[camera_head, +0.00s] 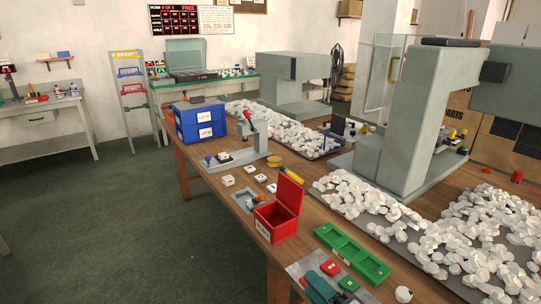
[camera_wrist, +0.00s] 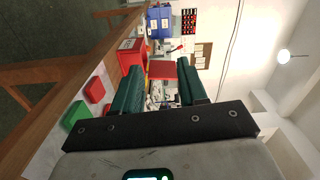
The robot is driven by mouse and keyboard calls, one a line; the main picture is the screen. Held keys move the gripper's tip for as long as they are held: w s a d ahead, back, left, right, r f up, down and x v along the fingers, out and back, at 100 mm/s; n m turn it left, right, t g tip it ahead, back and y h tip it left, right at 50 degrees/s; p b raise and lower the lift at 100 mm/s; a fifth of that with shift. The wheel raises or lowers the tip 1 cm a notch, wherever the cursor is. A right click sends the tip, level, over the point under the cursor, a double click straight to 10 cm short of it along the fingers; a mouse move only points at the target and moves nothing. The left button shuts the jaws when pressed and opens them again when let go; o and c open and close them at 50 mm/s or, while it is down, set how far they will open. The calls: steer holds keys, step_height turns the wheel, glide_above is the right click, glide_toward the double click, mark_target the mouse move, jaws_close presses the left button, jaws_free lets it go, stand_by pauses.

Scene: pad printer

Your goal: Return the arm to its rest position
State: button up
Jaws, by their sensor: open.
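My gripper (camera_wrist: 161,72) is open in the wrist view, its two dark green fingers spread apart with nothing held between them. In the head view, the teal part at the bottom edge appears to be my gripper (camera_head: 318,286), low beside the front edge of the bench; most of my arm is out of the frame. Beyond the fingers in the wrist view, which is turned sideways, is an open red box (camera_wrist: 130,52).
A red block (camera_head: 329,268) and a green block (camera_head: 348,284) lie close to my gripper. The red box (camera_head: 277,218) with raised lid and a green tray (camera_head: 352,254) stand on the bench. A pad printer (camera_head: 398,120) and heaps of white parts (camera_head: 385,215) lie behind.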

steer(key=s+d+f+n+g+h+p, duration=0.1)
steer(key=s+d+f+n+g+h, duration=0.1)
steer(key=s+d+f+n+g, duration=0.35)
steer(key=s+d+f+n+g+h, duration=0.2)
steer(key=s+f+h, duration=0.1)
steer(key=s+f, duration=0.5)
steer(key=s+d+n+g+h, duration=0.1)
steer(key=s+d+g+h, duration=0.1)
steer(key=s+d, duration=0.3)
steer(key=s+d+n+g+h+p, duration=0.1)
steer(key=s+d+g+h, duration=0.2)
steer(key=s, duration=1.1)
steer(key=shift+d+f+g, duration=0.2)
steer(key=shift+d+g, duration=0.45)
steer(key=shift+d, duration=0.45)
